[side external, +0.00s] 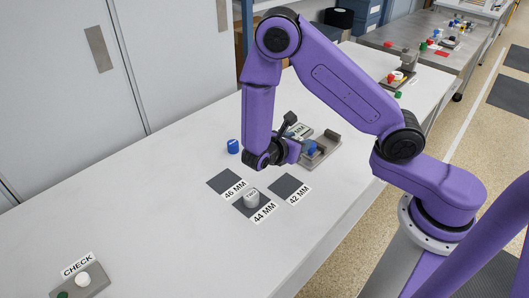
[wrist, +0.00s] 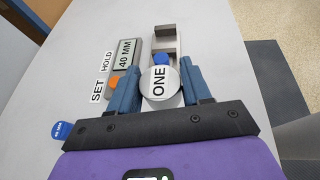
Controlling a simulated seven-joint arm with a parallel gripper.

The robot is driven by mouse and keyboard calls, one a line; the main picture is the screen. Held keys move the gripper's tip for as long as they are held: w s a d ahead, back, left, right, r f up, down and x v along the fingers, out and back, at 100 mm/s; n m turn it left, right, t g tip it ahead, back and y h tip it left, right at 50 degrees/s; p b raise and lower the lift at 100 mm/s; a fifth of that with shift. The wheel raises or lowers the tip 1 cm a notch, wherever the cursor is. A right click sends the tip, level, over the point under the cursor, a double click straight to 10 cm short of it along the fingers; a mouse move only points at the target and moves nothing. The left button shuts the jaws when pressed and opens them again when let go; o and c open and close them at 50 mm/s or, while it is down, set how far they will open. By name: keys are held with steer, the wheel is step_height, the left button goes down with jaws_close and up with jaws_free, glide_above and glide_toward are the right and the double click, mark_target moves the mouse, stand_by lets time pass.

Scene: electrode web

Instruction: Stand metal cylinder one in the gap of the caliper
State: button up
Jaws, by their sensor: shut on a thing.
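Metal cylinder one (wrist: 159,91) is a pale round piece with ONE on its top. My gripper (wrist: 158,76) is shut on it, with a blue finger on each side. The caliper (wrist: 164,32) lies just beyond the cylinder in the wrist view, with grey jaws, a blue part and a 40 MM display. In the side view the caliper (side external: 329,143) is partly hidden behind my gripper (side external: 295,150), which is close beside it. Cylinder one cannot be made out there. Whether the cylinder touches the caliper or the table I cannot tell.
A cylinder marked TWO (side external: 251,198) stands on the 44 MM mat (side external: 265,211). The 46 MM mat (side external: 222,180) and 42 MM mat (side external: 287,186) are empty. A CHECK box (side external: 96,283) sits front left.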

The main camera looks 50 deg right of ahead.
steer(key=w+f, duration=0.5)
steer(key=w, duration=0.2)
steer(key=w+f, duration=0.3)
steer(key=w, duration=0.1)
steer(key=shift+w+d+f, duration=0.15)
steer(key=shift+d+f, duration=0.05)
steer(key=shift+f, duration=0.1)
steer(key=shift+w+f, duration=0.1)
steer(key=shift+f, duration=1.55)
steer(key=shift+f, duration=0.1)
steer(key=o, duration=1.1)
